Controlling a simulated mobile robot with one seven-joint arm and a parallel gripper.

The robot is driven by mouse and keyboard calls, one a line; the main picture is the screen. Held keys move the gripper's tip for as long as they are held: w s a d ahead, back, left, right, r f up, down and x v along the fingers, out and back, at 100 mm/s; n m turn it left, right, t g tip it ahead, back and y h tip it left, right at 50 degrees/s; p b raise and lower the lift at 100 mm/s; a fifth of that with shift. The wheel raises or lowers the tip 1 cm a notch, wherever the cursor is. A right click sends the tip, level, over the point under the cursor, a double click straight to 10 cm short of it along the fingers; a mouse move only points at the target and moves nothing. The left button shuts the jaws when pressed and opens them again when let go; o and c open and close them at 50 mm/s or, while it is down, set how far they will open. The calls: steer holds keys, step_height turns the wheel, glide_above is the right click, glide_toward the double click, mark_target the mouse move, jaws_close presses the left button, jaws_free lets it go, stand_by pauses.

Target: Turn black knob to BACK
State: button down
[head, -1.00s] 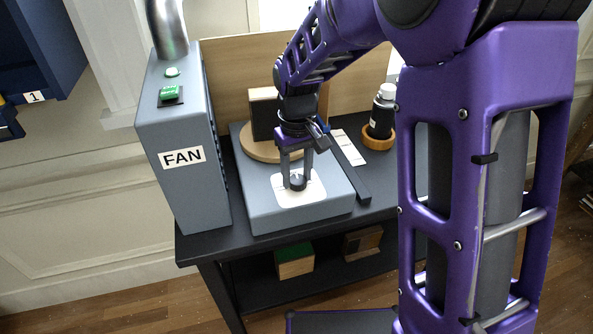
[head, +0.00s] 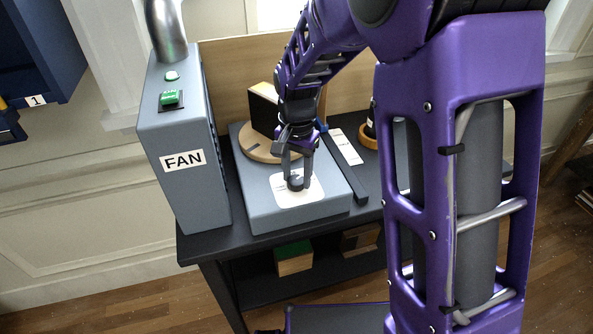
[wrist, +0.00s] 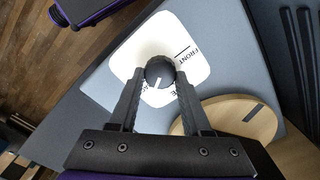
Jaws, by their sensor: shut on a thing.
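The black knob (head: 296,184) stands on a white label (head: 312,193) on the grey box (head: 265,215). In the wrist view the knob (wrist: 157,70) has a white pointer line aimed toward the bottom of the picture, between two partly hidden words. FRONT is readable on the label (wrist: 140,45) to the right of the knob. My gripper (wrist: 158,78) is shut on the knob, one finger on each side. The round wooden turntable (head: 259,148) behind carries a block with a dark face (head: 264,112), standing at an angle.
A tall grey FAN box (head: 185,190) with a green switch (head: 170,98) stands close on the left. A black bar (head: 345,165) and a white card (head: 346,147) lie to the right. A wooden board (head: 235,65) closes the back.

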mark_target(298, 179)
steer(key=m+p, duration=0.1)
steer(key=m, duration=0.4)
steer(key=shift+d+m+p, duration=0.1)
steer(key=shift+m+p, duration=0.25)
steer(key=shift+m, duration=0.05)
stand_by(0.4)
steer(key=shift+c, duration=1.8)
jaws_free()
steer(key=shift+r, duration=0.1)
step_height(298, 179, up, 17)
steer(key=shift+r, duration=0.15)
